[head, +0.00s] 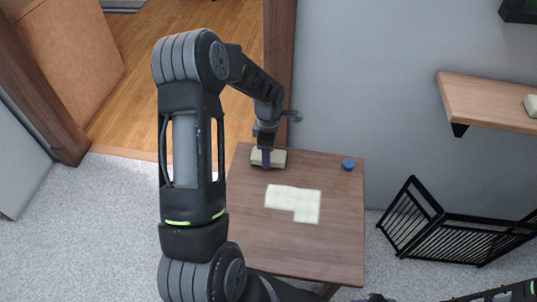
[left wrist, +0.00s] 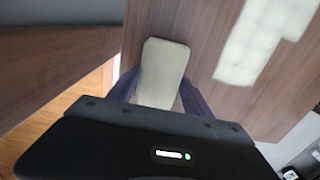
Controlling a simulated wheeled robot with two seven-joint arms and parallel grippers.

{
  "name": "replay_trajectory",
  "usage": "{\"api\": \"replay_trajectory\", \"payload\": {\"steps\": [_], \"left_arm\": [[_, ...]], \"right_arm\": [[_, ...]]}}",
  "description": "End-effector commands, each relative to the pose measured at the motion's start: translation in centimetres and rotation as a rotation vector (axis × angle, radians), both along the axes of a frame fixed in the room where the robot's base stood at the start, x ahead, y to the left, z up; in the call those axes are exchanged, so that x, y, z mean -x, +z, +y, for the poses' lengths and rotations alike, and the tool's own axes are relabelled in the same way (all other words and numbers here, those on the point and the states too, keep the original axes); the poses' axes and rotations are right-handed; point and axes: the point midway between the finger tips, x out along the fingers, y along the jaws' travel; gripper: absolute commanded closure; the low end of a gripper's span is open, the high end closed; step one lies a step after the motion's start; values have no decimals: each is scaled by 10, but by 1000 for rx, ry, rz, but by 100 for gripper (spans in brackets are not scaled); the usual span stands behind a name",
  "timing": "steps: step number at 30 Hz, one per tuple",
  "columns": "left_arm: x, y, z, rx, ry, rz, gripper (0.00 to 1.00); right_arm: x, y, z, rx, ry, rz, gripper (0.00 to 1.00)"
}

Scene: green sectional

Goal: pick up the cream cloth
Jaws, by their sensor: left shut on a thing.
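The cream cloth (head: 279,158) looks like a small folded beige pad at the back left of the brown wooden table (head: 250,240). My left gripper (head: 266,160) points down and is shut on it. In the left wrist view the cloth (left wrist: 163,70) lies between the two dark fingers of the gripper (left wrist: 159,95), its far part sticking out beyond them. I cannot tell whether it touches the table or is slightly above it. My right gripper does not show clearly; only dark arm parts appear at the bottom right of the head view.
A flat, pale L-shaped patch (head: 293,202) with a faint grid lies mid-table. A small blue round thing (head: 348,164) stands at the back right. A black slatted rack (head: 450,235) is right of the table, and a wooden shelf (head: 485,101) juts from the wall above.

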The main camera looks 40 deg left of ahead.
Motion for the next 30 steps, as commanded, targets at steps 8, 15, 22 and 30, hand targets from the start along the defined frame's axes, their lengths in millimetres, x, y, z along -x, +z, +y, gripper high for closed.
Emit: {"api": "replay_trajectory", "payload": {"steps": [8, 15, 22, 30], "left_arm": [[-1, 35, 0, -2, -1, -3, 81], [-1, 81, 0, -1, -1, -4, 81], [0, 99, 0, 0, 0, 0, 81], [0, 99, 0, 0, 0, 0, 81]], "right_arm": [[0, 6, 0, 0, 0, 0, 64], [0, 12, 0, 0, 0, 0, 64], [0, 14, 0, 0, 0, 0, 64], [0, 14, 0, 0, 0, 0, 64]]}}
